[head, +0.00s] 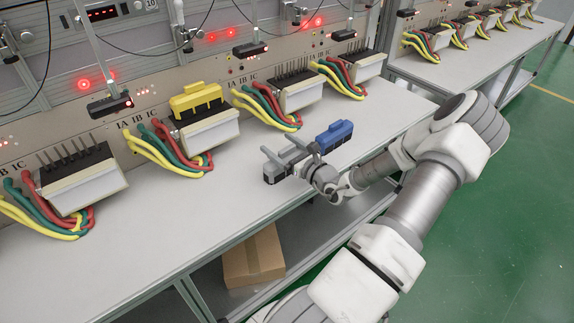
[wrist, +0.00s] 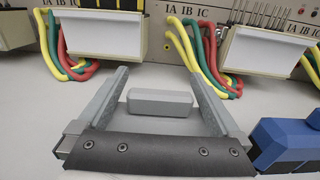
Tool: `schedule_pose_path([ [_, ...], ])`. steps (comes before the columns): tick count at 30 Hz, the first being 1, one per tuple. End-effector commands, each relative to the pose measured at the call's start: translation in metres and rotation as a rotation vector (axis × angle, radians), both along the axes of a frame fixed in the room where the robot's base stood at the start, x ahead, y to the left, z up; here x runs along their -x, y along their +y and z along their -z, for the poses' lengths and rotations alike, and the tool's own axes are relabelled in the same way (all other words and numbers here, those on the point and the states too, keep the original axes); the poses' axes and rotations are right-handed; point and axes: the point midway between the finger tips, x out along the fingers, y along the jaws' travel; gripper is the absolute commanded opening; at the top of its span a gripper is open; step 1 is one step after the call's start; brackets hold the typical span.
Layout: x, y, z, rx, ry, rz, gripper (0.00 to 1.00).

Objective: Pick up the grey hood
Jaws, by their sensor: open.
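The grey hood (wrist: 160,103) shows in the wrist view as a light grey block with a raised grip on a wider base. It lies on the bench between my two fingers, with grey bench visible around its grip end. My gripper (wrist: 159,74) is open, with one finger on each side of the hood and its dark bar in front, covering the hood's near part. In the head view my gripper (head: 279,146) is low over the bench, and the hood is hard to tell apart from it.
A blue hood (head: 335,136) lies just right of my gripper, also close in the wrist view (wrist: 283,145). A yellow hood (head: 196,99) sits on a meter behind. Meters with coloured cables line the back. The bench (head: 130,235) is clear at front left. A cardboard box (head: 254,257) is below.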

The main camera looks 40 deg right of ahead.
Motion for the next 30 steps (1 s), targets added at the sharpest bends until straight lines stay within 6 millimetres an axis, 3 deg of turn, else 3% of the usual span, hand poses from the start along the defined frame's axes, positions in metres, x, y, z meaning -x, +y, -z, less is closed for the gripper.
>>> schedule_pose_path([
  [8,-0.0036,-0.0003,-0.0007,0.000,0.000,0.000,1.00],
  [21,-0.0032,-0.0003,-0.0005,0.000,0.000,0.000,0.21],
  [30,-0.0032,-0.0003,-0.0032,0.001,0.000,0.000,0.19],
])
